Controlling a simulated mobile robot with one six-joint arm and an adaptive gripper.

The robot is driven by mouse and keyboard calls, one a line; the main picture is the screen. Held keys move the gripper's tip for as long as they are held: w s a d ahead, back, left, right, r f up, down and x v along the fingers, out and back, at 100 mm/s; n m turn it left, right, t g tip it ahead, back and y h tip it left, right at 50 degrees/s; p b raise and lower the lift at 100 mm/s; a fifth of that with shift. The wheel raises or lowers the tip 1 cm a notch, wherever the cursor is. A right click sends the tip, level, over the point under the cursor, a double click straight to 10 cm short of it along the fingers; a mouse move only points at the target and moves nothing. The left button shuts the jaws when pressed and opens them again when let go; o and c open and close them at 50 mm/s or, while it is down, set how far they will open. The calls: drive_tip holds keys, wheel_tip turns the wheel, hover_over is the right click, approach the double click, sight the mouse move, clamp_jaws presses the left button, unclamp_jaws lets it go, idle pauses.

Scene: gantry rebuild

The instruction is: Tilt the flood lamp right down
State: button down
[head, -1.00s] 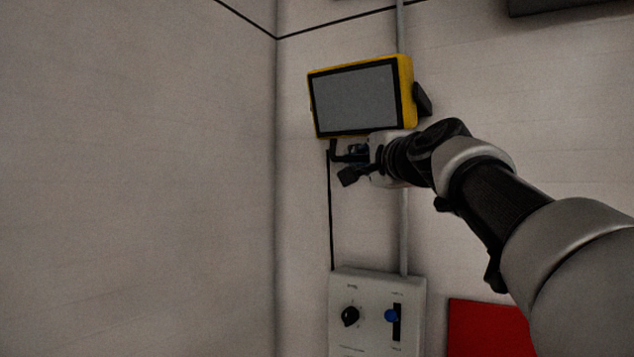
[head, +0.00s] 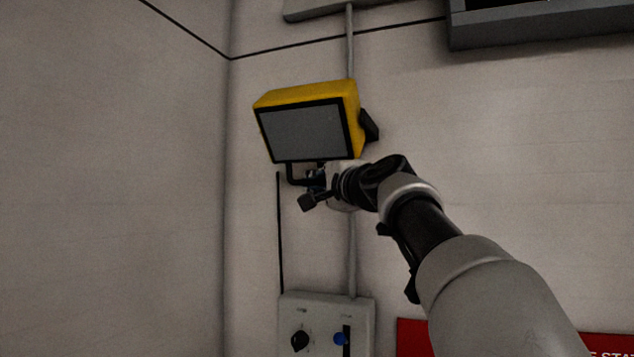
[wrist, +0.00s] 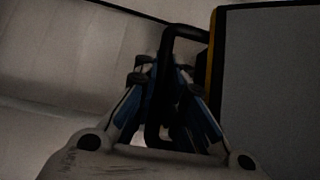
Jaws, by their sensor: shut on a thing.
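The flood lamp (head: 305,132) is a yellow box with a black-rimmed grey face, mounted on the wall near a grey conduit. Its face leans downward and part of its yellow top shows. A black handle (head: 290,175) hangs below its lower edge. My gripper (head: 315,183) is shut on this handle, just under the lamp. In the wrist view the black handle loop (wrist: 184,32) runs down between my blue-sided fingers (wrist: 163,82). The lamp's grey face (wrist: 272,90) fills the right side there. The gripper body and arm partly hide the handle in the head view.
A grey control box (head: 325,322) with a black knob and a blue slider is on the wall below. A red sign (head: 412,338) is lower right, partly behind my arm. A dark grey fixture (head: 540,25) is at upper right. The wall at left is bare.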

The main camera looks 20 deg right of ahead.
drive_tip(key=shift+r, duration=0.15)
drive_tip(key=c, duration=1.9)
unclamp_jaws()
drive_tip(key=s, duration=0.4)
drive_tip(key=s+d+f, duration=0.1)
drive_tip(key=s, duration=0.3)
drive_tip(key=s+d, duration=0.1)
drive_tip(key=s, duration=0.3)
drive_tip(key=shift+f, duration=0.25)
